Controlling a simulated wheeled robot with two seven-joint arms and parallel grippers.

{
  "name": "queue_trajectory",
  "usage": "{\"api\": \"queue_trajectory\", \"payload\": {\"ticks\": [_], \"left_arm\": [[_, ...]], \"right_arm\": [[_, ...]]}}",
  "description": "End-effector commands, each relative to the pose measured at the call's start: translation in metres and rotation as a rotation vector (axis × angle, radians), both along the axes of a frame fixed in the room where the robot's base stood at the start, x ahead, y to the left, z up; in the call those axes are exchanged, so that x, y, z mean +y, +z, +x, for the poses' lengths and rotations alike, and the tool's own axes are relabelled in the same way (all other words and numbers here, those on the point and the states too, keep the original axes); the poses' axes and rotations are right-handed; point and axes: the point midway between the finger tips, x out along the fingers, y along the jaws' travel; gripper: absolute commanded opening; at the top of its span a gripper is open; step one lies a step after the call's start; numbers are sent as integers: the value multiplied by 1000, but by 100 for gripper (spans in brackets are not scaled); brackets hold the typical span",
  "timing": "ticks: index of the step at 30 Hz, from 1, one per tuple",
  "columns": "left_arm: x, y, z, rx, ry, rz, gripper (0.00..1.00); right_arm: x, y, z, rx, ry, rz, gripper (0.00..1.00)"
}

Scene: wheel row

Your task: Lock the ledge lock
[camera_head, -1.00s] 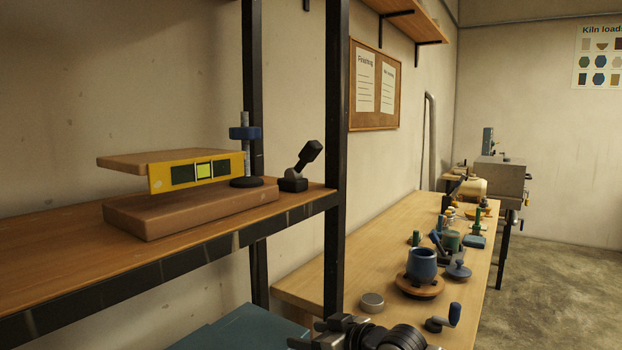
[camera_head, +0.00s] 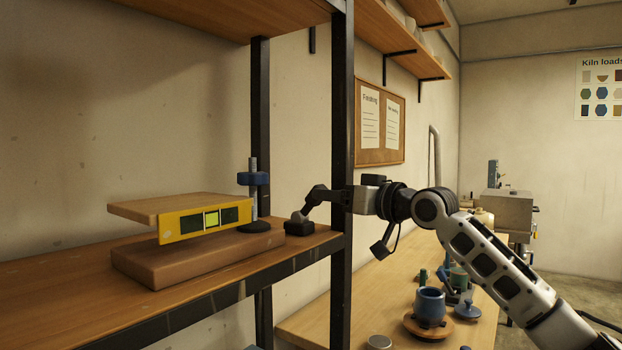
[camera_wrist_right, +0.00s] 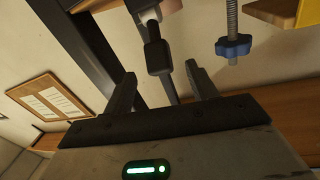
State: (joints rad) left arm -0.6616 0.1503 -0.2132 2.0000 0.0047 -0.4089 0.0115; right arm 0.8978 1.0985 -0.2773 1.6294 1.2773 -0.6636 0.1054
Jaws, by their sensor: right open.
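The ledge lock is a small black lever on a block-shaped base (camera_head: 299,228) at the right end of the wooden shelf. Its dark handle (camera_head: 314,197) leans up and to the right. My right gripper (camera_head: 335,196) is at the handle's upper end, by the shelf post. In the right wrist view, the handle (camera_wrist_right: 158,57) shows between the two spread fingers of my right gripper (camera_wrist_right: 160,70). The jaws are open, and I cannot tell whether either finger touches the handle. My left gripper is not in view.
A black post (camera_head: 342,110) stands close to my right gripper. Left of the lock are a threaded rod with a blue nut (camera_head: 253,179), a yellow level gauge (camera_head: 204,224) and a brown slab (camera_head: 190,262). A workbench (camera_head: 340,325) holds pots beyond.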

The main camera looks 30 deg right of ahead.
Motion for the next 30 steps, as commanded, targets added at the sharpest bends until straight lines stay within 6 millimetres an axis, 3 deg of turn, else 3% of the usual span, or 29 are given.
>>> {"api": "queue_trajectory", "payload": {"ticks": [3,9,15,23,30], "left_arm": [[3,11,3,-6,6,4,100],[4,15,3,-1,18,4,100],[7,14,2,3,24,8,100],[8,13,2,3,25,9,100],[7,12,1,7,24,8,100]], "right_arm": [[7,5,25,-1,2,5,57],[13,3,56,-1,-1,3,57],[17,0,69,0,-1,0,57],[17,-1,70,0,-1,-1,57],[16,-1,70,0,-2,0,0]]}}
